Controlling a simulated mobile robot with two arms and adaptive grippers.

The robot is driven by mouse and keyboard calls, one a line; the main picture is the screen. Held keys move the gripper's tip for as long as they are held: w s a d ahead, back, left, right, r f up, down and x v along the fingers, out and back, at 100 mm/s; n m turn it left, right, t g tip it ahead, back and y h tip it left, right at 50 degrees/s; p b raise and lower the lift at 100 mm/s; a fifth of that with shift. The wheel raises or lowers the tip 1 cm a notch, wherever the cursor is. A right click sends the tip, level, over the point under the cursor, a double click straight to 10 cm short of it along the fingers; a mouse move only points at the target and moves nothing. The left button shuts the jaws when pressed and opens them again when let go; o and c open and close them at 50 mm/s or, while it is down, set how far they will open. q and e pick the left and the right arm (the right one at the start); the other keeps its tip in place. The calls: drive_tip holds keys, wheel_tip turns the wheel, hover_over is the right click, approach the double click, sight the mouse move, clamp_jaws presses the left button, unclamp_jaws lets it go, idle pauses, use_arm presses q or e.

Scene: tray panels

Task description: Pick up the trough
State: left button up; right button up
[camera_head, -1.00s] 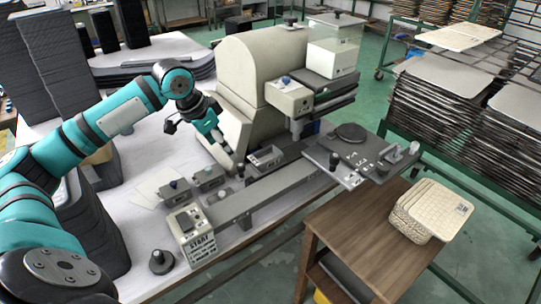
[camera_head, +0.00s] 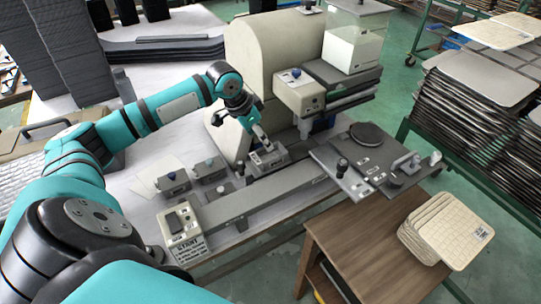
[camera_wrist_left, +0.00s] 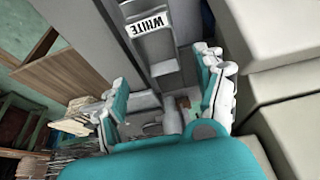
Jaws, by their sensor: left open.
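The trough looks to be the small grey open box with a white label (camera_head: 270,159), in front of the cream machine; this is my reading of its shape. My left gripper (camera_head: 259,141) is right above it in the head view. In the left wrist view its two teal-padded fingers (camera_wrist_left: 162,94) stand well apart, with nothing seen held between them. A grey part with a label reading WHITE (camera_wrist_left: 150,25) lies ahead of the fingers there. I cannot tell whether the fingers touch the trough. My right gripper is not in view.
The cream machine (camera_head: 265,58) stands close beside my left gripper. A long grey rail (camera_head: 260,193) runs in front. A wooden stand (camera_head: 350,235) holds pale tiles (camera_head: 455,232).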

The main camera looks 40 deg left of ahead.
sight(271, 153)
use_arm(q)
drive_tip(key=x, duration=0.3)
drive_tip(key=shift+w, duration=0.15)
drive_tip(key=shift+w+f, duration=0.1)
drive_tip(key=shift+f, duration=0.3)
drive_tip(key=shift+d+f+p, duration=0.15)
drive_tip(key=shift+f+p, duration=0.15)
drive_tip(key=shift+p, duration=0.2)
drive_tip(key=p+x, duration=0.1)
drive_tip(key=x, duration=0.2)
drive_tip(key=shift+d+f, duration=0.15)
drive_tip(key=shift+f, duration=0.25)
drive_tip(key=shift+w+f, duration=0.2)
drive_tip(key=shift+f, duration=0.15)
drive_tip(key=c, duration=1.2)
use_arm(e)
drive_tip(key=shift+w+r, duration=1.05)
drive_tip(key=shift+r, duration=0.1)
